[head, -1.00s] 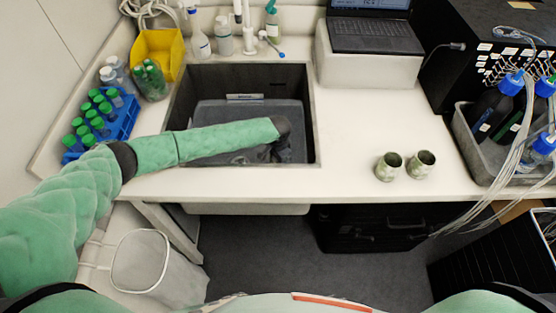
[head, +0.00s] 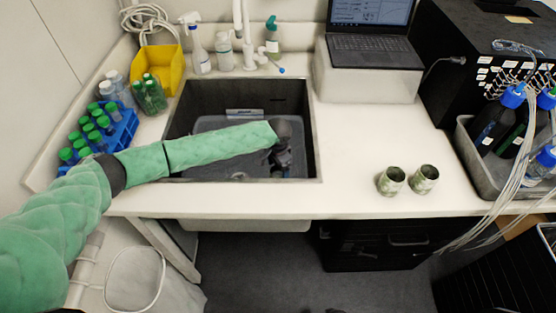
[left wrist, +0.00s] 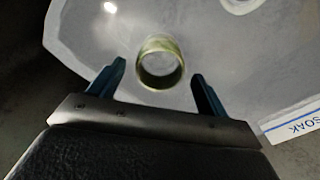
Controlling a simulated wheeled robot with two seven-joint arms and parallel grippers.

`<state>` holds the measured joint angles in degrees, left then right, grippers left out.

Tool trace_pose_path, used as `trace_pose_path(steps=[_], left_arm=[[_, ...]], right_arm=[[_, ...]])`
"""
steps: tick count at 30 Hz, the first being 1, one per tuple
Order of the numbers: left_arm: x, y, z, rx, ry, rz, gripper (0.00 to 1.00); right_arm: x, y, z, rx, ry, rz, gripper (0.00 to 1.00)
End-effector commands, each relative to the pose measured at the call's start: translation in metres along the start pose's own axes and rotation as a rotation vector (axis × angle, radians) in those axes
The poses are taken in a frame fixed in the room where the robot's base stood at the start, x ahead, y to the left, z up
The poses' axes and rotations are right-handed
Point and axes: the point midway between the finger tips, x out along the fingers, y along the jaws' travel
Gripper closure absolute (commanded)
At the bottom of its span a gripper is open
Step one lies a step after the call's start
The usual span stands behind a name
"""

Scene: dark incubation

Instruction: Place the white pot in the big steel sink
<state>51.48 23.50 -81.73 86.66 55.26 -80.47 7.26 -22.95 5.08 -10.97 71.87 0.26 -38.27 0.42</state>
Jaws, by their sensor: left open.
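The big steel sink (head: 183,115) is set into the counter and holds a grey tub (head: 212,124). My left gripper (head: 284,166) reaches down into the right side of the sink. In the left wrist view the gripper (left wrist: 160,80) is open, its two blue fingers apart. My right gripper is out of view.
Two mottled pale green cups (head: 391,181) (head: 424,179) stand on the counter right of the sink. A blue rack (head: 118,137) of green-capped tubes and a yellow bin (head: 157,66) stand left. A laptop (head: 370,42) sits on a white block behind.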

Motion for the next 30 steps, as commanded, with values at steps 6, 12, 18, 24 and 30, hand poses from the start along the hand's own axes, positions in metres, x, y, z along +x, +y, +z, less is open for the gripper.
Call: trace_pose_path(steps=[6, 12, 18, 24, 30], left_arm=[[-0.033, 0.0, -0.001, 0.001, 0.002, -0.002, 0.23], [-0.056, 0.0, -0.001, 0.001, 0.002, 0.0, 0.23], [-0.064, 0.0, 0.0, 0.0, 0.0, 0.0, 0.23], [-0.065, 0.0, 0.0, 0.0, 0.0, 0.0, 0.23], [-0.065, 0.0, 0.0, 0.0, 0.0, 0.0, 0.23]], right_arm=[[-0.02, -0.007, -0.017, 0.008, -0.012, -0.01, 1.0], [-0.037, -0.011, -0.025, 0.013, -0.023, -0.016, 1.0], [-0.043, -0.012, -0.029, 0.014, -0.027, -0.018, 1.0], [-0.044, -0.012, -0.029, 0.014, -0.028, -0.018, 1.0], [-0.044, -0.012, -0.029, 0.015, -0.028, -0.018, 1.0]])
